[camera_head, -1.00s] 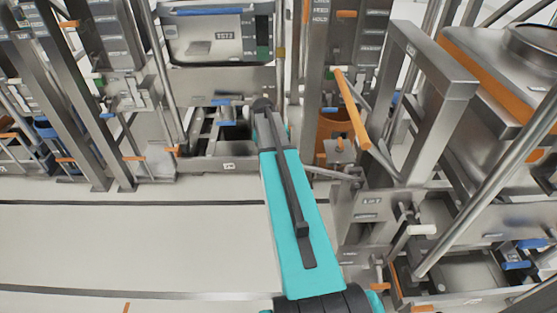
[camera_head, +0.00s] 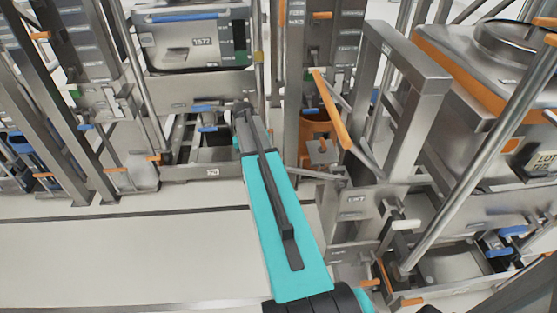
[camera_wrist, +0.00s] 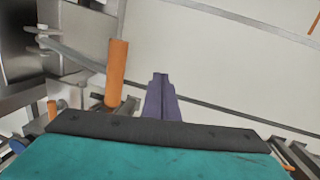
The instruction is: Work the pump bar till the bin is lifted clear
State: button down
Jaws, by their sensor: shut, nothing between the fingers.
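The pump bar, with its orange grip (camera_head: 332,108), slants beside the steel lift frame, right of my arm in the head view. Its orange grip also shows in the wrist view (camera_wrist: 117,72), left of my fingers and apart from them. My gripper (camera_wrist: 161,78) is shut and empty. In the head view my teal arm reaches up the middle, and its far end is left of the bar; the fingertips are not clear there. A steel bin (camera_head: 458,97) with an orange band and round top sits at the right. Its underside is partly hidden by the frame.
The grey lift frame (camera_head: 440,80) and a slanted steel pole (camera_head: 478,150) stand near the bin. Another steel station (camera_head: 195,85) with a blue handle stands at the back left. Pale floor (camera_head: 120,260) is open at the lower left.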

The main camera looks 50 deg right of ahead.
jog(key=s+d+r+t+y, duration=0.1)
jog(key=s+d+r, duration=0.2)
jog(key=d+r, duration=0.2)
jog(key=s+d+r+m+t+y+b, duration=0.1)
jog(key=s+d+r, duration=0.3)
jog(key=r, duration=0.5)
jog(key=shift+d+r+t, duration=0.3)
jog(key=shift+d+t, duration=0.2)
jog(key=shift+d, duration=0.2)
jog(key=shift+f, duration=0.15)
jog(key=f, duration=0.4)
jog(key=w+a+f, duration=0.1)
jog(key=f, duration=0.3)
jog(key=a+f+p, duration=0.1)
jog(key=f, duration=0.4)
jog(key=shift+w, duration=0.4)
jog(key=shift+f, duration=0.25)
